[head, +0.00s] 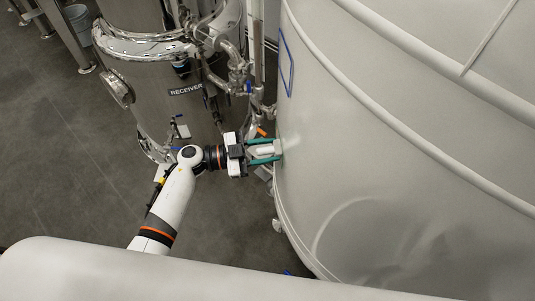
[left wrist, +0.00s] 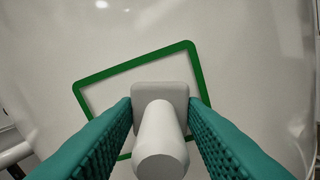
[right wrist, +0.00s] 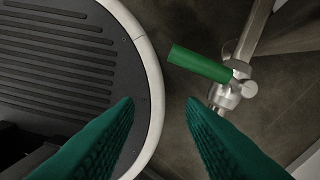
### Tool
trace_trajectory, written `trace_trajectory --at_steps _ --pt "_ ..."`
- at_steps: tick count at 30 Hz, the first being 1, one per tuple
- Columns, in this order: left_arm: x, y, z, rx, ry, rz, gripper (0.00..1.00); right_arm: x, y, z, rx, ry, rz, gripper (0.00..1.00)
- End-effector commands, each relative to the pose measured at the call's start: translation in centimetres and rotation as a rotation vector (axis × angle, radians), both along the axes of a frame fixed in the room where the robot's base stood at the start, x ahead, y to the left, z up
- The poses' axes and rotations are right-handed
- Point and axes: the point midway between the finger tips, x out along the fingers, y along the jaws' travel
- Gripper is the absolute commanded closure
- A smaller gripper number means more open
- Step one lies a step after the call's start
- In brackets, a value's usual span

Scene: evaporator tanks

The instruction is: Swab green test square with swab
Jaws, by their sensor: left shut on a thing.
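The swab (left wrist: 160,135) has a white round handle and a flat pale square head. My left gripper (left wrist: 159,102) is shut on it, with a teal finger on each side. In the head view my left gripper (head: 266,151) points right at the white tank wall (head: 370,160), its fingertips close to the wall. The green test square (left wrist: 130,62) is an outline on that wall, tilted in the left wrist view. The swab head covers part of its inside; its lower side is partly hidden. I cannot tell whether the head touches the wall. My right gripper (right wrist: 160,108) is open and empty.
A blue square outline (head: 286,62) is farther up the tank wall. A steel receiver tank (head: 160,90) with pipes and valves (head: 235,70) stands close behind my left arm. The right wrist view shows a green-handled valve (right wrist: 200,63) ahead. Grey floor (head: 60,170) is open at left.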

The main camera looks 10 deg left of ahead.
Motion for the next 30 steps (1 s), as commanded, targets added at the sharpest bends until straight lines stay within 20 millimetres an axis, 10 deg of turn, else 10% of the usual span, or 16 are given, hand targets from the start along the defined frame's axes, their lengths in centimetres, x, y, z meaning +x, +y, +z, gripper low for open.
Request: trace_trajectory --at_steps 30 --pt "5.3 2.0 0.0 0.000 0.000 0.000 0.81 0.0 0.0 -2.6 0.000 0.000 0.000 0.64"
